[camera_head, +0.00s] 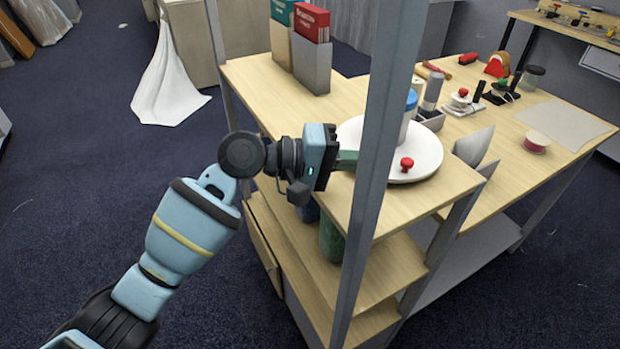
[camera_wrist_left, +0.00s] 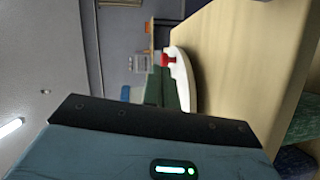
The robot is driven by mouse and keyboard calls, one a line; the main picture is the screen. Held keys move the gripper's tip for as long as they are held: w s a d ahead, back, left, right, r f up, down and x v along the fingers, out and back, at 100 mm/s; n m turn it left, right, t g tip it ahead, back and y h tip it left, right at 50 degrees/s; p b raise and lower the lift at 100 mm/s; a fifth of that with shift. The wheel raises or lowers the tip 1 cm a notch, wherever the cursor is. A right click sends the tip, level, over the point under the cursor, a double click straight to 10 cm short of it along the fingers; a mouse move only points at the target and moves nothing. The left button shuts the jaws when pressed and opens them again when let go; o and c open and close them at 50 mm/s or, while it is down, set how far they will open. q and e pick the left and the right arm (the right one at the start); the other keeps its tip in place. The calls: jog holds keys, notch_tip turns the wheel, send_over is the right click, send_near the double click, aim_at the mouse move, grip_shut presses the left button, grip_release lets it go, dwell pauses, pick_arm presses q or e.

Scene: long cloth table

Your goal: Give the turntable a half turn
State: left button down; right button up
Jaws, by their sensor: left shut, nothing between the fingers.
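The turntable (camera_head: 428,155) is a round white disc on the wooden table top, partly hidden by a grey upright post. A red knob (camera_head: 406,164) stands near its front edge, and a pale bottle with a blue cap (camera_head: 411,98) rises at its far side. My left gripper (camera_head: 350,160) is shut and empty at the turntable's left edge; the post hides part of this spot, so I cannot tell whether they touch. In the left wrist view the green fingers (camera_wrist_left: 160,88) appear beside the turntable's white rim (camera_wrist_left: 183,70), near the red knob (camera_wrist_left: 168,58). My right gripper is out of view.
The grey post (camera_head: 372,150) stands in front of the turntable, close to my left gripper. Book holders (camera_head: 311,66) stand at the back left. Bare table lies left of the turntable.

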pick_arm(q)
jog(key=s+a+r, duration=0.1)
jog(key=s+a, duration=0.5)
jog(key=a, duration=0.1)
jog(key=shift+r, duration=0.15)
